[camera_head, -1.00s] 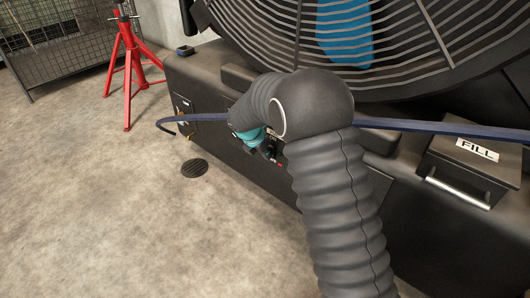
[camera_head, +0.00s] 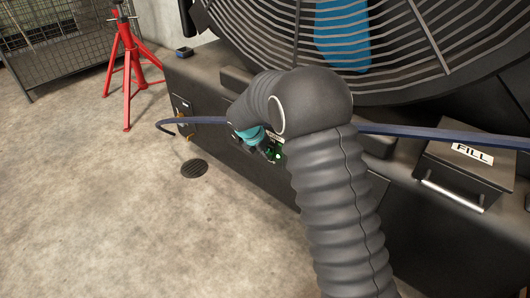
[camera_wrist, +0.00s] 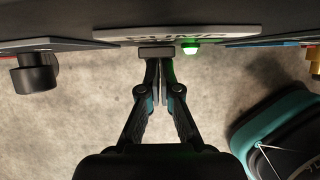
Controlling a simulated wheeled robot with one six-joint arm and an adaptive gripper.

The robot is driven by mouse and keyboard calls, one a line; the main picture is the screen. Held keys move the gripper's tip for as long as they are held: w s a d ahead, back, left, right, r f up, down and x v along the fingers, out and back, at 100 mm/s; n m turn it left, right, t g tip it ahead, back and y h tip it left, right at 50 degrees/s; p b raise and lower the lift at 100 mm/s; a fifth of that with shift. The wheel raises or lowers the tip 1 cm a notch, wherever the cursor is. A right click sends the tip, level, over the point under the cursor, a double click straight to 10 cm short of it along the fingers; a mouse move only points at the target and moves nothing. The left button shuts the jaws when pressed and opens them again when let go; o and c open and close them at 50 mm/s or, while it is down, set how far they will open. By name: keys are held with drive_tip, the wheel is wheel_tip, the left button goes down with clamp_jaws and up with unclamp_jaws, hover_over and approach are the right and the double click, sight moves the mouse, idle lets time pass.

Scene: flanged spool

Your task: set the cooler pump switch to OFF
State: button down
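The pump panel shows in the wrist view as a pale label plate (camera_wrist: 205,33) with upside-down lettering, partly cut off, that seems to read PUMP. A small grey block (camera_wrist: 157,52) sticks out under it; I cannot tell surely whether it is the switch lever. A lit green lamp (camera_wrist: 190,48) is just right of it, and the green glow (camera_head: 277,156) also shows in the head view. My gripper (camera_wrist: 161,70) has its fingers together right at the grey block, apparently touching it. Nothing is clearly held between them. In the head view my arm hides most of the panel.
A black knob (camera_wrist: 36,72) is at the left in the wrist view, and a yellow part (camera_wrist: 314,60) at the right edge. A dark blue hose (camera_head: 440,131) runs along the machine. A FILL box (camera_head: 465,165) stands right. A red stand (camera_head: 130,70) is behind on open floor.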

drive_tip(key=shift+r, duration=0.1)
drive_tip(key=s+a+f+p+v, duration=0.1)
drive_tip(key=s+p+v, duration=0.1)
drive_tip(key=v, duration=1)
drive_tip(key=shift+s+a+r+p, duration=0.15)
drive_tip(key=shift+s+a+p, duration=0.05)
drive_tip(key=shift+a+p, duration=0.2)
